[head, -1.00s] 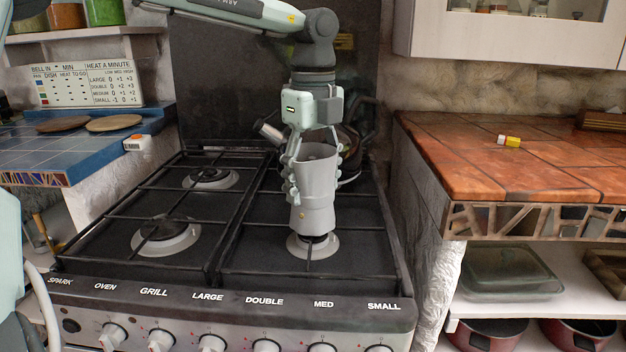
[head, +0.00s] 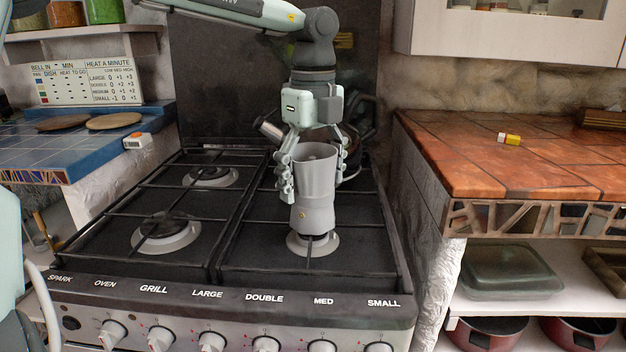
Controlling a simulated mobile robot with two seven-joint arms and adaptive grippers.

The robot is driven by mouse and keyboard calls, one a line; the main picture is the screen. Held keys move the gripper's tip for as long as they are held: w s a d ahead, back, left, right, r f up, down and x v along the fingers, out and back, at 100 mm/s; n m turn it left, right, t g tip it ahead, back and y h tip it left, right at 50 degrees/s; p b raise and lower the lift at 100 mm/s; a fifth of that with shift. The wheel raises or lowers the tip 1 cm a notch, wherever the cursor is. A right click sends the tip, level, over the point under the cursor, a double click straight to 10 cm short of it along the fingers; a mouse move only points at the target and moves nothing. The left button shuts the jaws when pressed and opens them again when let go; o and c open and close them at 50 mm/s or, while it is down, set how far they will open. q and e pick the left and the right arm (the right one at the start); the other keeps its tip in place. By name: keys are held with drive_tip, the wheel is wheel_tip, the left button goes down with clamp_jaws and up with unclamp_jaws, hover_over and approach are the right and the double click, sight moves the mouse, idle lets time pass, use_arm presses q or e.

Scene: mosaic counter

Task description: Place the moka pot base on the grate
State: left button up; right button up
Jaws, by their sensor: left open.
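The grey moka pot base (head: 315,187) stands upright on the grate (head: 262,228), over the front right burner (head: 313,245) of the stove. My left gripper (head: 313,185) comes down from above, its fingers spread on either side of the pot base. The right finger is partly hidden behind the pot's rim. The gripper is open. My right gripper is not in view.
A dark kettle or pan (head: 357,145) stands behind the gripper on the back right burner, partly hidden. The left burners are clear. A tiled counter (head: 540,175) lies to the right, a blue one (head: 80,155) to the left.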

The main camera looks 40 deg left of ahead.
use_arm(q)
wheel_tip(320, 180, up, 12)
drive_tip(key=shift+r, duration=0.15)
idle(0.3)
